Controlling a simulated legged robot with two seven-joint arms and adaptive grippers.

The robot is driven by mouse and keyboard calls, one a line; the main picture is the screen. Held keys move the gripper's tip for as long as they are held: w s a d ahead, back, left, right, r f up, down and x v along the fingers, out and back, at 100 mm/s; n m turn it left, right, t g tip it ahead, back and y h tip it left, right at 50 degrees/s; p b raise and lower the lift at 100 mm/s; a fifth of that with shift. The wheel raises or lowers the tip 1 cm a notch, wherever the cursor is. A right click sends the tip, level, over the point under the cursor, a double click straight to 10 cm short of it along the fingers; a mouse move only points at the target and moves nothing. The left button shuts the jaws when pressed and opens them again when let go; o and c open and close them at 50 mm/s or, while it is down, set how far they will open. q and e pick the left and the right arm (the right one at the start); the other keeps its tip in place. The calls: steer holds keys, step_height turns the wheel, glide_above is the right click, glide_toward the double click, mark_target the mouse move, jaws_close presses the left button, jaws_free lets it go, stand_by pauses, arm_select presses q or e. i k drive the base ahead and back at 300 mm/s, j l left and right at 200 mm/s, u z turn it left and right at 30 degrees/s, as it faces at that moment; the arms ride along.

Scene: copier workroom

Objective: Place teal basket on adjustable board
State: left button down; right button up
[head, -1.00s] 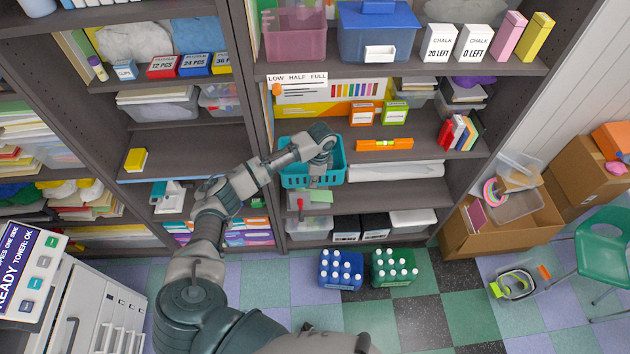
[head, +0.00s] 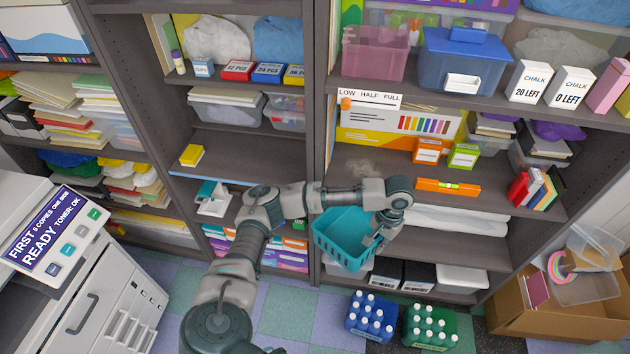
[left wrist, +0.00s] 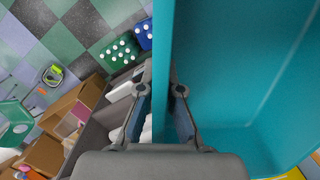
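The teal basket (head: 343,236) hangs tilted in front of the shelving, near the upright between the middle and right bays. My left gripper (head: 376,238) is shut on its right-hand wall in the head view. In the left wrist view the fingers (left wrist: 160,108) lie on either side of the teal basket wall (left wrist: 163,50), and the basket's inside fills the right. No board is labelled adjustable. A mostly bare shelf board (head: 240,160) with a bluish front edge is in the middle bay, left of the basket. My right gripper is out of view.
A yellow box (head: 192,155) stands at that board's left end. An orange level (head: 448,187) lies on the right bay's shelf. Blue (head: 370,318) and green (head: 431,327) bottle crates stand on the floor. A copier (head: 85,270) is at the left.

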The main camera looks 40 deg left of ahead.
mark_target(253, 163)
steer(key=j+u, duration=0.15)
steer(key=u, duration=0.2)
steer(key=i+j+u, duration=0.1)
steer(key=u, duration=0.3)
steer(key=j+u, duration=0.2)
steer(key=u, duration=0.15)
steer(key=i, duration=0.05)
